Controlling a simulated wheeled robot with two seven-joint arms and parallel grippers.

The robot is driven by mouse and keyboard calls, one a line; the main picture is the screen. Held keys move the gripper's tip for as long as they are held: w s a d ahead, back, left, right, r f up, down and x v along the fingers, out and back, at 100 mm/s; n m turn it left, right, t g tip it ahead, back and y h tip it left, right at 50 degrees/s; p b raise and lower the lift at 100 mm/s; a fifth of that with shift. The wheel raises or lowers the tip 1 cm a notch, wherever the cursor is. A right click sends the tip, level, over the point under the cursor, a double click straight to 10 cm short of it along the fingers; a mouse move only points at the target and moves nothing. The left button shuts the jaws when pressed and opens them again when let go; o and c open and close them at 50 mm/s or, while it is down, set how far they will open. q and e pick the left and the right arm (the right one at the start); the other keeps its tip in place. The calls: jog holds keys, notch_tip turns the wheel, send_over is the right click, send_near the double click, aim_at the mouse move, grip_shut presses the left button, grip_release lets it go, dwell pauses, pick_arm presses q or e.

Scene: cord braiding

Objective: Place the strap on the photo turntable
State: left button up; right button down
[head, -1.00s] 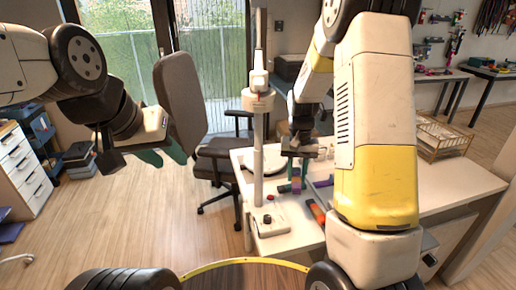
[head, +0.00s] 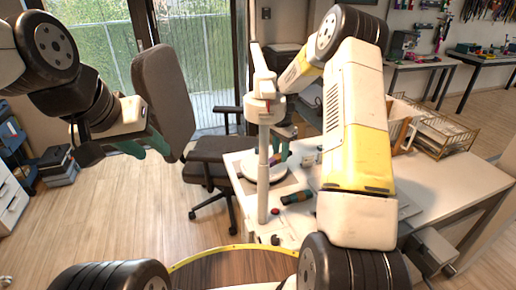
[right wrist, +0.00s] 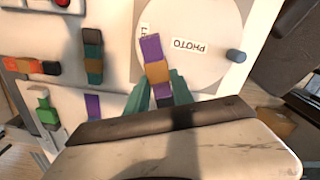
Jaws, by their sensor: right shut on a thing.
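The strap (right wrist: 152,50), banded purple and orange with a dark end, is gripped between the green fingers of my right gripper (right wrist: 160,92). In the right wrist view its free end overlaps the white round photo turntable (right wrist: 205,72), marked PHOTO; I cannot tell whether it touches. In the head view the turntable (head: 248,167) is partly hidden by a grey post, and my right gripper (head: 284,152) is over it. My left gripper (head: 145,146) is empty, its green fingers apart, out over the floor left of the table.
Other straps lie on the white table: a teal and brown one (right wrist: 92,55), an orange and red one (right wrist: 30,65), a green one (right wrist: 46,112) and a purple one (right wrist: 92,107). The post (head: 263,180) stands at the table's near-left edge. An office chair (head: 210,150) is behind.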

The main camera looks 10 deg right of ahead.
jog(key=w+a, duration=0.2)
jog(key=a, duration=0.1)
jog(key=w+a, duration=0.1)
jog(key=a, duration=0.1)
jog(key=shift+w+f, duration=0.25)
jog(key=shift+f, duration=0.05)
jog(key=shift+w+a+f, duration=0.1)
jog(key=shift+a+f, duration=0.1)
jog(key=shift+f, duration=1.55)
jog(key=shift+f, duration=0.1)
jog(key=c, duration=1.1)
grip_release()
notch_tip(320, 180, up, 8)
jog(key=shift+f, duration=0.15)
